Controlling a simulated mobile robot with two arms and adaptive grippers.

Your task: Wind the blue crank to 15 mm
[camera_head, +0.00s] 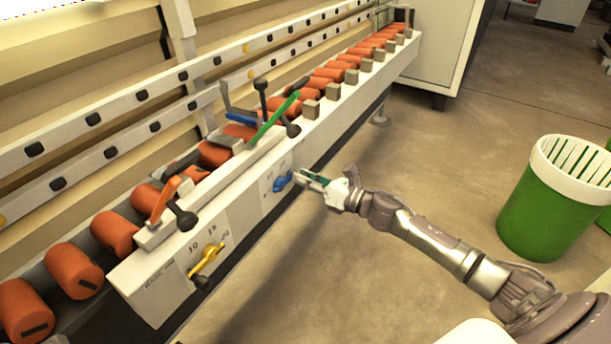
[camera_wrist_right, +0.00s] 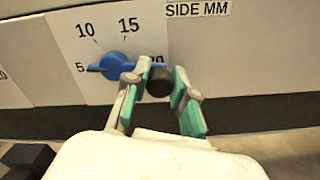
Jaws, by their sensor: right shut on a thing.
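The blue crank (camera_head: 282,183) is on the front panel of the white machine. In the right wrist view the blue crank (camera_wrist_right: 122,68) has a round hub, a thin pointer toward the 5 mark on the left, and an arm to the right with a black knob (camera_wrist_right: 159,83). The dial plate (camera_wrist_right: 75,40) reads 5, 10, 15 and 20; the 20 is partly covered. My right gripper (camera_head: 312,182) reaches the crank from the right. Its green-padded fingers (camera_wrist_right: 163,100) are shut around the black knob. My left gripper is not in view.
A yellow crank (camera_head: 207,258) sits on a second dial to the left on the same panel. A green handle (camera_head: 273,121) and black-knobbed levers rise above the panel. Orange rollers (camera_head: 75,270) line the machine. A green bin (camera_head: 545,205) stands right; floor between is clear.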

